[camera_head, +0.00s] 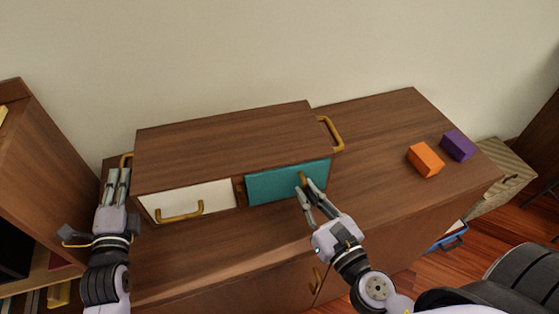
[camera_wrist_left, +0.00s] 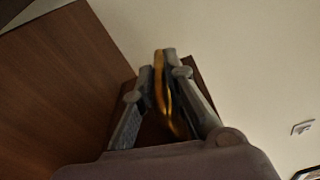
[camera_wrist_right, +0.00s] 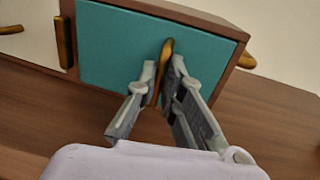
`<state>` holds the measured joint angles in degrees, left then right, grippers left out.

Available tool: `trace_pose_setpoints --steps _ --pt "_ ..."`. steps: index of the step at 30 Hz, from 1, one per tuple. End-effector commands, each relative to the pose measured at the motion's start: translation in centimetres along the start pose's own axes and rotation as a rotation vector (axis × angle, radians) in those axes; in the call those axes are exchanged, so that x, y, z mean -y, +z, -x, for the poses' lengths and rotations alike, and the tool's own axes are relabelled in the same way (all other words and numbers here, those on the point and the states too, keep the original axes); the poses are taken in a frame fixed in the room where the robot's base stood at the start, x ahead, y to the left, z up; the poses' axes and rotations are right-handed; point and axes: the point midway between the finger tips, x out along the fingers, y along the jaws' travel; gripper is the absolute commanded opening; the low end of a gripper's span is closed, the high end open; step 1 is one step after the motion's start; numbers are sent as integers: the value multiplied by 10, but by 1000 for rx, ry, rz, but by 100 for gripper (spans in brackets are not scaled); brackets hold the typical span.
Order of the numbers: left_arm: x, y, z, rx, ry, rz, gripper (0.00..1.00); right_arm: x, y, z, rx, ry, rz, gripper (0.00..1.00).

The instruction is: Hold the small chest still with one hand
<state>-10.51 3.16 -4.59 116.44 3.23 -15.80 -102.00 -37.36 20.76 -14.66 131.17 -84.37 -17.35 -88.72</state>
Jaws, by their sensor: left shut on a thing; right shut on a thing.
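The small chest (camera_head: 230,140) is a brown wooden box on top of a wider wooden cabinet. Its front has a white drawer (camera_head: 188,201) on the left and a teal drawer (camera_head: 275,184) on the right, both flush or nearly so. My left gripper (camera_head: 118,172) is at the chest's left end, shut on the brass side handle (camera_wrist_left: 163,85), which shows between its fingers in the left wrist view. My right gripper (camera_head: 307,190) is shut on the brass handle of the teal drawer (camera_wrist_right: 166,60). Fingers partly cover both held handles.
An orange block (camera_head: 425,160) and a purple block (camera_head: 458,146) lie on the cabinet top (camera_head: 385,125) to the right. Another brass handle (camera_head: 331,133) is on the chest's right end. A bookshelf (camera_head: 40,180) stands close on the left. A woven box (camera_head: 508,175) is at the right.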

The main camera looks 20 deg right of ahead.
Motion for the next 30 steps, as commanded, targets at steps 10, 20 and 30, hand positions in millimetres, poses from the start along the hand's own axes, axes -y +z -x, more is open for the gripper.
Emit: trace_pose_setpoints --steps 10,20,30 --pt "-12 2 1 2 29 -5 0 -1 -1 25 -2 -9 6 0" --pt "-12 2 1 2 29 -5 0 -6 -1 47 -1 -7 5 0" --pt "-12 2 1 2 29 -5 0 -12 -1 71 -1 -6 4 0"
